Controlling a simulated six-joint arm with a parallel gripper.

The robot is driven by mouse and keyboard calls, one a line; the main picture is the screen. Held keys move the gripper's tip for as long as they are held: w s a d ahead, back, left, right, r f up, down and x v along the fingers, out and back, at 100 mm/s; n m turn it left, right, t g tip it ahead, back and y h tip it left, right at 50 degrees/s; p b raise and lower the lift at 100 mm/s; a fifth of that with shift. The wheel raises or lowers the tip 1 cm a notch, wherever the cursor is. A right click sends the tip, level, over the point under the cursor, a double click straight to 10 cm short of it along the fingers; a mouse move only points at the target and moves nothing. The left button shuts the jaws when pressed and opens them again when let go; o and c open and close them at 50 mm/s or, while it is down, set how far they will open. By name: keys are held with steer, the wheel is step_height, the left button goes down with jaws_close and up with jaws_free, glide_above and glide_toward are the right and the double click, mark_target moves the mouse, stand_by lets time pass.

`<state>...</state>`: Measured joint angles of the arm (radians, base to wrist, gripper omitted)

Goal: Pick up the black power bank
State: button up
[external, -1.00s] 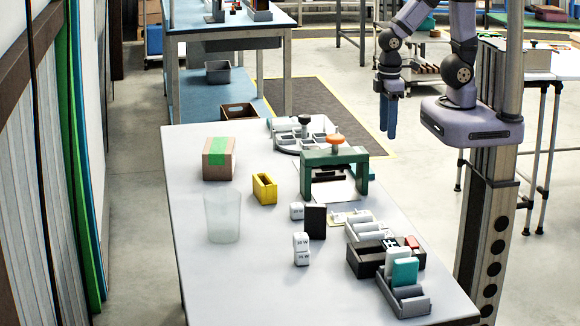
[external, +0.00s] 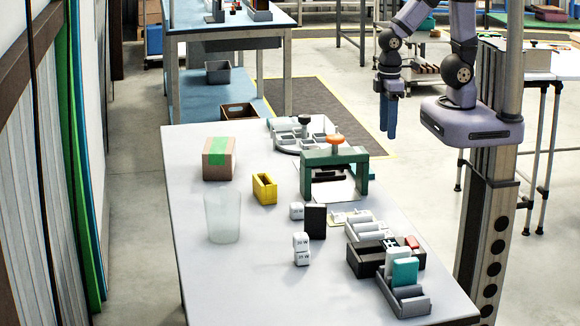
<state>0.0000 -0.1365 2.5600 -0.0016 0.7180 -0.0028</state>
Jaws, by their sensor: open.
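A black upright block (external: 315,221), which looks like the black power bank, stands on the grey-white table (external: 222,283) near its middle. A white cube (external: 297,211) sits just to its left, and two stacked white cubes with dark print (external: 301,249) stand in front of it. My gripper (external: 388,130) hangs pointing down at the upper right, well away from the block and beyond the table's right edge. Its blue fingers are open, though their gap is hard to see from here. Nothing shows between them.
A green frame with an orange knob (external: 334,156) stands behind the block. A black tray (external: 366,262) and grey holders (external: 404,300) with upright items are at the right. A translucent cup (external: 223,217), yellow box (external: 264,189) and carton (external: 218,160) stand left. The front left is clear.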

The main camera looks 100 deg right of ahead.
steer(key=shift+c, duration=0.2)
steer(key=n+t+h+b, duration=0.55)
steer(key=n+t, duration=0.75)
steer(key=n, duration=2)
glide_toward(321, 205)
steer(key=shift+y, duration=0.85)
steer(key=w+d, duration=0.1)
steer(key=w+d+f+b, duration=0.1)
steer(key=w, duration=0.1)
steer(key=shift+w+d+f, duration=0.1)
steer(key=shift+d+f, duration=0.1)
steer(key=shift+a+p+x, duration=0.15)
steer(key=shift+p+x, duration=0.45)
steer(key=shift+x, duration=1.25)
steer(key=shift+a+p+x, duration=0.15)
steer(key=shift+p+x, duration=0.45)
steer(key=shift+x, duration=1.25)
steer(key=shift+w+r, duration=0.1)
steer(key=shift+r, duration=0.1)
jaws_close()
